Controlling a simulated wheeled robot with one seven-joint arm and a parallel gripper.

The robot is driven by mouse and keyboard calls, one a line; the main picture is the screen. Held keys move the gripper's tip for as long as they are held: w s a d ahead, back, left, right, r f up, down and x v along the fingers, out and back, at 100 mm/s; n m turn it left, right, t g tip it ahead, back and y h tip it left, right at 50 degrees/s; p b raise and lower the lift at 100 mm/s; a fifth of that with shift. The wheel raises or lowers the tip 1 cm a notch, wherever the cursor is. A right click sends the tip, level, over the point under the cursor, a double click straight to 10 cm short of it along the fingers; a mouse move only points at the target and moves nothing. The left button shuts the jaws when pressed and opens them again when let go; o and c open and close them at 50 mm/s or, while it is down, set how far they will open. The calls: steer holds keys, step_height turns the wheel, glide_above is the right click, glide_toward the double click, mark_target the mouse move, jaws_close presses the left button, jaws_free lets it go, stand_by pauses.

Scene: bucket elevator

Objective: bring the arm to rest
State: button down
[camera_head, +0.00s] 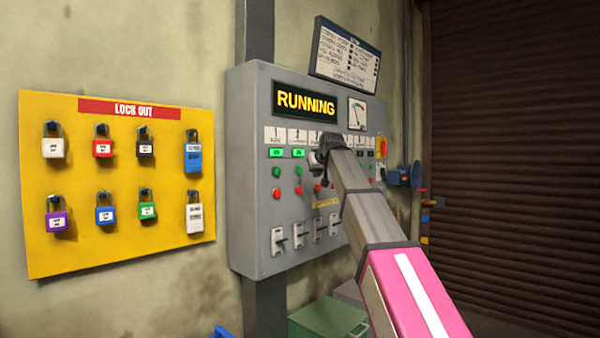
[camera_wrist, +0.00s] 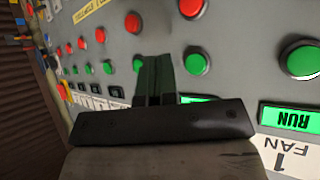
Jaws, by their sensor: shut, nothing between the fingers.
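My gripper (camera_head: 326,150) is at the end of my outstretched arm, in front of the upper middle of the grey control panel (camera_head: 250,170). In the wrist view my gripper (camera_wrist: 155,62) is shut and empty, with its dark fingers pointing at the panel's face. Green buttons (camera_wrist: 196,64) lie close to the fingertips, and I cannot tell whether the fingers touch one. The panel display (camera_head: 305,101) reads RUNNING. A lit green RUN label (camera_wrist: 292,117) shows above the FAN tag in the wrist view. My arm hides part of the panel's button rows.
A yellow lockout board (camera_head: 120,240) with several padlocks hangs on the wall to the left. A blue device (camera_head: 398,176) sits right of the panel, by a brown roller shutter (camera_head: 510,150). A green box (camera_head: 325,318) stands below. A notice board (camera_head: 345,53) is above the panel.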

stand_by(0.3)
steer(key=s+d+f+m+g+h, duration=0.1)
steer(key=s+d+f+g, duration=0.2)
steer(key=f, duration=1.1)
steer(key=s+d+f+h, duration=0.15)
steer(key=d+f, duration=0.35)
steer(key=f, duration=0.8)
steer(key=s+d+f+m+g, duration=0.1)
steer(key=s+d+f+g, duration=0.2)
steer(key=f, duration=1.1)
steer(key=s+d+f+g, duration=0.1)
steer(key=s+d+f, duration=0.2)
steer(key=s+f, duration=0.5)
steer(key=s+d+f+m+g+h, duration=0.1)
steer(key=s+d+f, duration=0.3)
steer(key=s+f, duration=0.4)
steer(key=s+d+f+m+g, duration=0.1)
steer(key=s+d+f, duration=0.3)
steer(key=s+f, duration=0.4)
step_height(320, 180, down, 4)
steer(key=shift+s+r+g, duration=0.1)
steer(key=shift+s+g, duration=0.25)
steer(key=shift+g, duration=0.15)
